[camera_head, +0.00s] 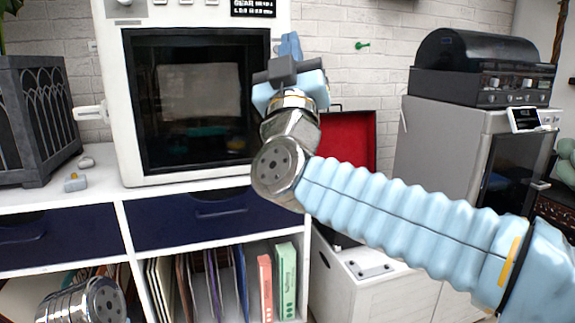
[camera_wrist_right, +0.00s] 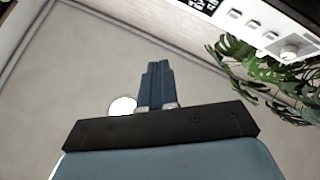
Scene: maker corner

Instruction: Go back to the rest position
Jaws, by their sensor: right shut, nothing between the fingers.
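My right gripper (camera_head: 290,46) is raised in front of the right edge of the white machine (camera_head: 112,100), with its fingers pointing up. In the right wrist view its two blue fingers (camera_wrist_right: 155,85) are pressed together with nothing between them, against the ceiling. My right arm (camera_head: 400,210) reaches in from the lower right. In the head view a metal joint of my left arm (camera_head: 85,302) shows at the bottom left. My left gripper is out of view.
The machine stands on a white shelf unit (camera_head: 125,235) with dark blue drawers and upright folders. A dark planter (camera_head: 35,120) is at the left. An open red-lined case (camera_head: 345,140) is behind my arm. A grey cabinet (camera_head: 440,150) carries a black device (camera_head: 475,70).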

